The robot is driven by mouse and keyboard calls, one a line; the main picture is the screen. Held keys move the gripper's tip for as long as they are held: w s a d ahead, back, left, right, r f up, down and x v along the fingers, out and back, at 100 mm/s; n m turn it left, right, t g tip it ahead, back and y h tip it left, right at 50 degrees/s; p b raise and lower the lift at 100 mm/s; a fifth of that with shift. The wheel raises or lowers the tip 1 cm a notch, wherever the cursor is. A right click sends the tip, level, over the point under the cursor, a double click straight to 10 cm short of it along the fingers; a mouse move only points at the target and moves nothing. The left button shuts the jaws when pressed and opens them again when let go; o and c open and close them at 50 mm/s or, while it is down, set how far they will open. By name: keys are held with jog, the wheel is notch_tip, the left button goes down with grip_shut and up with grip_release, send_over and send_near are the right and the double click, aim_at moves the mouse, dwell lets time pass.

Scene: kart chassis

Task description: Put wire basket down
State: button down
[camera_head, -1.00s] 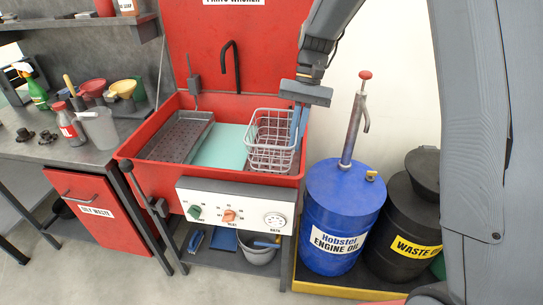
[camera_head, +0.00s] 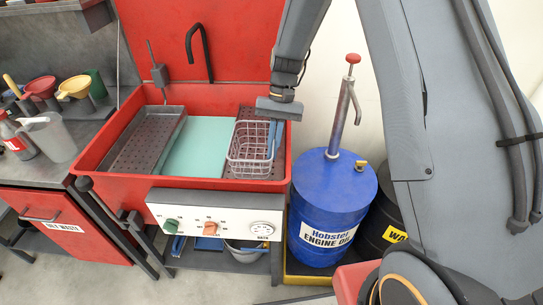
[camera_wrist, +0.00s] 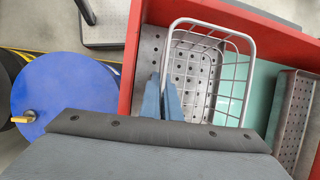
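The silver wire basket (camera_head: 249,157) is upright inside the right end of the red parts washer (camera_head: 207,184), over a perforated grey plate. Whether its bottom touches the plate, I cannot tell. My gripper (camera_head: 274,134) points down at the basket's right side. In the wrist view the basket (camera_wrist: 210,72) has its rim running between the two blue fingers of my gripper (camera_wrist: 162,84). The fingers are close together on that rim, one inside and one outside. The lower part of the basket is hidden there by my wrist.
A perforated metal tray (camera_head: 148,140) and a teal panel (camera_head: 196,148) fill the washer's left and middle. The washer's red walls surround the basket. A blue oil drum (camera_head: 330,205) with a pump (camera_head: 342,110) stands close at right. A bench with funnels (camera_head: 75,88) is at left.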

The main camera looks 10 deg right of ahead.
jog(key=shift+f+p, duration=0.4)
jog(key=shift+f, duration=1.4)
jog(key=shift+f, duration=0.1)
jog(key=c, duration=2)
grip_release()
jog(key=b+v, duration=0.4)
jog(key=v, duration=0.7)
jog(key=s+d+n+t+h, duration=0.1)
jog(key=s+d, duration=0.3)
jog(key=s, duration=0.6)
jog(key=s+d+n+t+h, duration=0.1)
jog(key=s+d+t, duration=0.3)
jog(key=s, duration=0.6)
jog(key=shift+d+r, duration=0.2)
jog(key=shift+r, duration=0.1)
